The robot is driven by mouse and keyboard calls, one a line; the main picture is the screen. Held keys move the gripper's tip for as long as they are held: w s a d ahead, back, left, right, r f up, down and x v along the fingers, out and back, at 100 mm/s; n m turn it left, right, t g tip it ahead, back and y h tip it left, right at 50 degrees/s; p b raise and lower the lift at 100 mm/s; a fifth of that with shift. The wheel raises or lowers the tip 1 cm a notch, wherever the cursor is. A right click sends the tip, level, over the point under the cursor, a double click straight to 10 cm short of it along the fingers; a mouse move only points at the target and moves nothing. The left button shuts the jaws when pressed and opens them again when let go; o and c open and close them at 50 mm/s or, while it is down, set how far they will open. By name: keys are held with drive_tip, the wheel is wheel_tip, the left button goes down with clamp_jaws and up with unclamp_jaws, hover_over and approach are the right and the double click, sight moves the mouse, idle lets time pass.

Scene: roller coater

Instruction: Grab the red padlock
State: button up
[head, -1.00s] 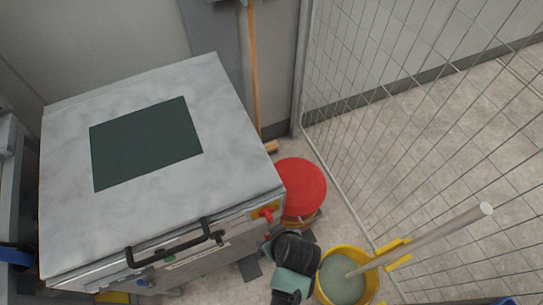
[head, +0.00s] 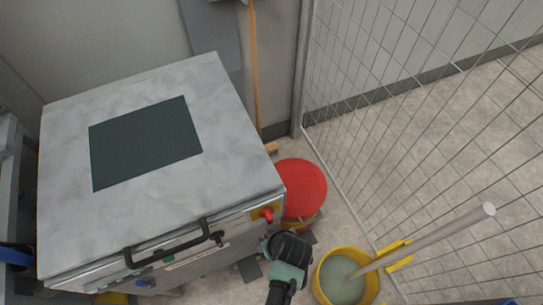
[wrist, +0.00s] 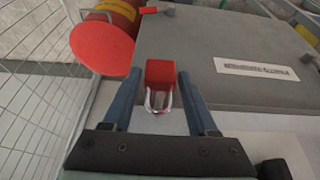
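The red padlock (wrist: 160,74) shows in the wrist view as a small red block with a shiny metal shackle towards the camera. My gripper (wrist: 159,76) is open, with one dark blue finger on each side of the padlock. A gap shows between the padlock and each finger, narrower at the tips. In the head view my gripper (head: 268,243) is low at the front right corner of the machine, its fingers largely hidden. A small red part (head: 267,214) on a yellow plate shows there; I cannot tell if it is the padlock.
The machine (head: 218,90) has a pale top and a black front handle (head: 168,246). A red round lid (head: 303,187) stands close beside its corner. A yellow mop bucket (head: 320,280) is right of my arm. A wire fence (head: 390,110) bounds the right side.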

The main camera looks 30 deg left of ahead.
clamp_jaws()
drive_tip(key=shift+r, duration=0.1)
